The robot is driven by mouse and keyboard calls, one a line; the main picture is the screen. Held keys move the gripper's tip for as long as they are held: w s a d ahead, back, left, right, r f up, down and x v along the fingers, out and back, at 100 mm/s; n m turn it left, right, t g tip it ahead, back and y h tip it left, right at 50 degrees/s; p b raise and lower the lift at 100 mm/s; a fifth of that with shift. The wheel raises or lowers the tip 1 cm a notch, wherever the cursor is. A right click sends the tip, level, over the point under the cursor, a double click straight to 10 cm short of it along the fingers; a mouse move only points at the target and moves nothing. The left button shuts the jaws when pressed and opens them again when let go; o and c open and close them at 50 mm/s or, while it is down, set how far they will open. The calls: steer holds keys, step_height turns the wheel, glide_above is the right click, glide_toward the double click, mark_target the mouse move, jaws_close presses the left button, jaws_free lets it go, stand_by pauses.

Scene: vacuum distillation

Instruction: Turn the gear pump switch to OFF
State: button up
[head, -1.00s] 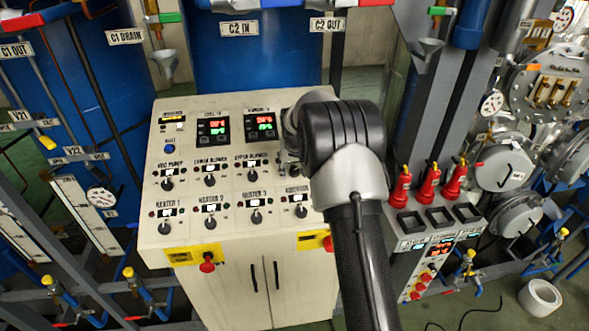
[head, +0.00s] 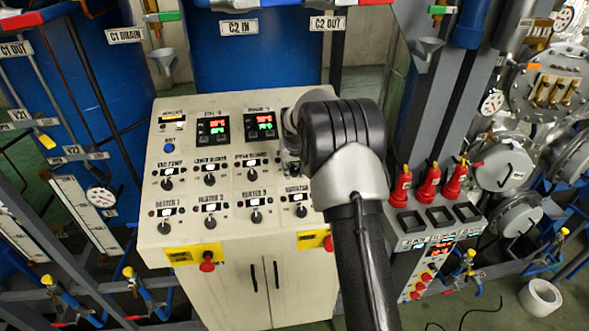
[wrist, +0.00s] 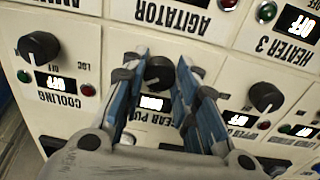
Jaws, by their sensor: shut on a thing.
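The gear pump switch (wrist: 158,74) is a round black knob on the cream control panel, seen upside down in the wrist view. Its label is partly covered by my fingers. The small lit display (wrist: 152,103) at the knob is too bright to read. My gripper (wrist: 160,68) has its two blue-padded fingers on either side of this knob, closed on it. In the head view my arm covers the knob and most of the gripper.
The cooling knob (wrist: 39,46) and another black knob (wrist: 265,96) flank the gripper closely. The agitator label (wrist: 172,16) and heater 3 display (wrist: 297,21) are near. In the head view the panel (head: 152,228) carries several more knobs, and red extinguisher-like items (head: 428,185) stand right.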

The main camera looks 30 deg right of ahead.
steer(key=n+b, duration=0.1)
steer(key=n, duration=0.4)
steer(key=shift+n+b, duration=0.3)
steer(key=shift+b, duration=0.1)
steer(key=n+b, duration=0.1)
steer(key=n, duration=0.4)
steer(key=shift+d+n, duration=0.1)
steer(key=shift+n, duration=0.2)
steer(key=o, duration=1.1)
steer(key=v, duration=1.2)
steer(key=shift+s+d, duration=0.15)
steer(key=shift+s, duration=0.1)
